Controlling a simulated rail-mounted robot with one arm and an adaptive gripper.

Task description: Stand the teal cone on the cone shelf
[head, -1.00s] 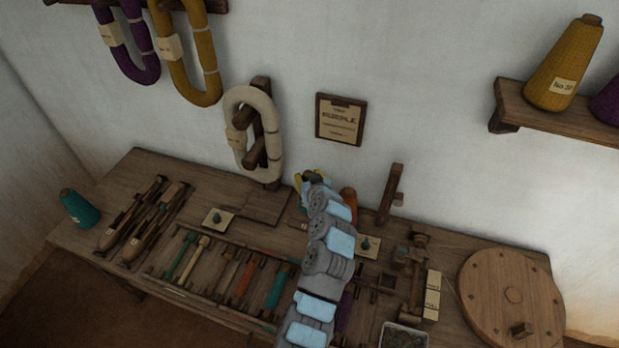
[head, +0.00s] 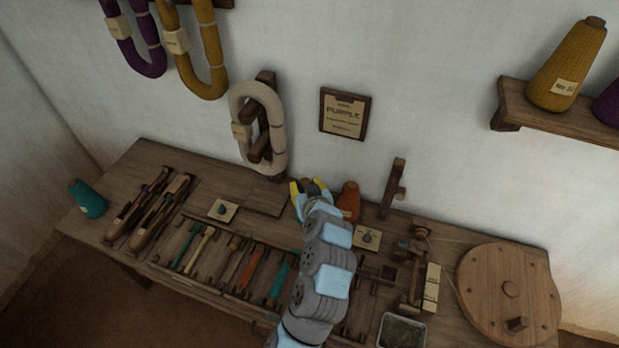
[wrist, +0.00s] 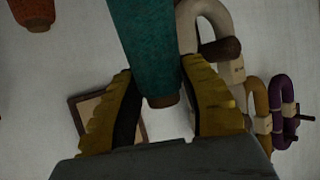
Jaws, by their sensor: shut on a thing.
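A teal cone (wrist: 155,45) is between the yellow fingers of my gripper (wrist: 158,72) in the wrist view. My gripper is shut on it near its narrow end, which points toward the palm. In the head view my gripper (head: 308,187) is at the back of the table near the wall, and my arm mostly hides the held cone. Another teal cone (head: 87,198) stands at the table's far left end. The cone shelf (head: 555,121) is on the wall at upper right. It bears a mustard cone (head: 566,68) and a purple cone (head: 608,103), cut by the picture edge.
An orange cone (head: 348,200) stands just right of my gripper. A wooden post (head: 393,190) rises farther right. A cream hank (head: 238,130) hangs at left, beside a wall plaque (head: 344,113). Shuttles, bobbins and a round wooden disc (head: 508,290) cover much of the table (head: 140,160).

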